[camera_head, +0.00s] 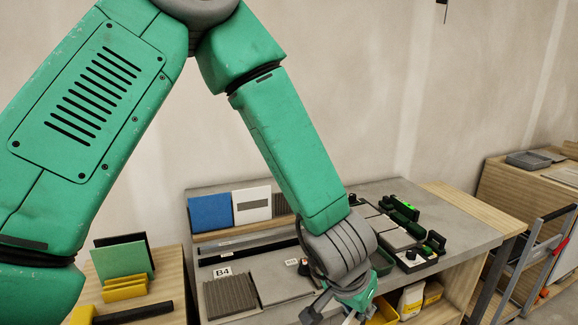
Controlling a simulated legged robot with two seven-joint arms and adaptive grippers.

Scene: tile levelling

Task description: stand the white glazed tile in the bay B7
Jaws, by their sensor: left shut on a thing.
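My left gripper (338,312) reaches down over the front of the grey-topped bench, at the bottom edge of the picture. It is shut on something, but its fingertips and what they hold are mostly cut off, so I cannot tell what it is. A white panel with a grey bar (252,205) stands upright at the back of the bench; I cannot tell whether it is the white glazed tile. A bay label reading B4 (223,272) stands by a ribbed grey piece (230,296). A smaller label (291,262) is unreadable. I see no readable B7 label. My right gripper is out of view.
A blue panel (210,212) stands left of the white one. Black and green tools (405,212) crowd the bench's right side. A green panel (123,259) and yellow holder (125,287) stand on the left wooden table. A trolley (540,262) stands at right.

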